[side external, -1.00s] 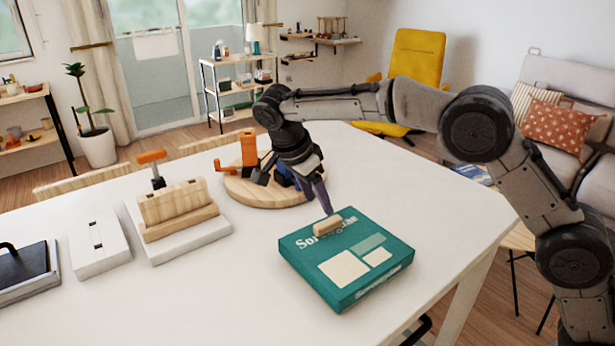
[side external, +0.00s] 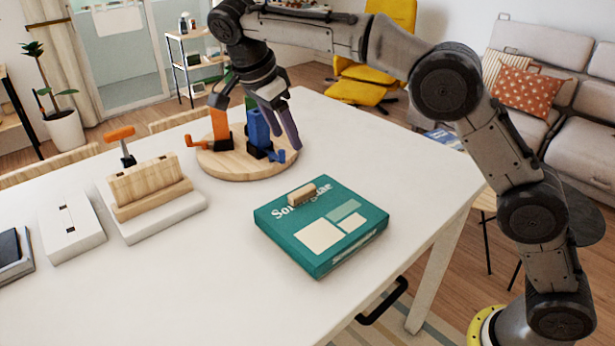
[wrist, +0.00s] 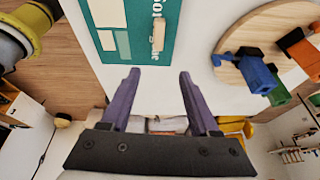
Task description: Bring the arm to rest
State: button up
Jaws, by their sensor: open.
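My gripper (side external: 286,124) is open and empty, raised above the table near the round wooden board. In the wrist view its two purple fingers (wrist: 156,84) stand wide apart with nothing between them. My arm reaches in from the right over the white table (side external: 400,150). The fingers partly overlap the round board in the side view, but no contact shows.
A teal box (side external: 335,255) with a small wooden block (side external: 301,194) on top lies in front of my gripper. The round board (side external: 222,167) carries orange (side external: 219,124) and blue (side external: 258,130) clamps. A wooden stand (side external: 150,187) and a white block (side external: 68,228) are at left.

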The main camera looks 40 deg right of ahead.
jog(key=s+d+r+m+t, duration=0.1)
jog(key=s+d+r, duration=0.6)
jog(key=r, duration=0.2)
jog(key=s+d+r+n+t+y, duration=0.25)
jog(key=s+d, duration=0.25)
jog(key=s, duration=0.7)
jog(key=s+f+n+t+y, duration=0.2)
jog(key=s+f+n, duration=1.1)
jog(key=f+n, duration=0.3)
jog(key=shift+s+a+f+n, duration=0.3)
jog(key=shift+s+n, duration=0.05)
jog(key=shift+n, duration=0.2)
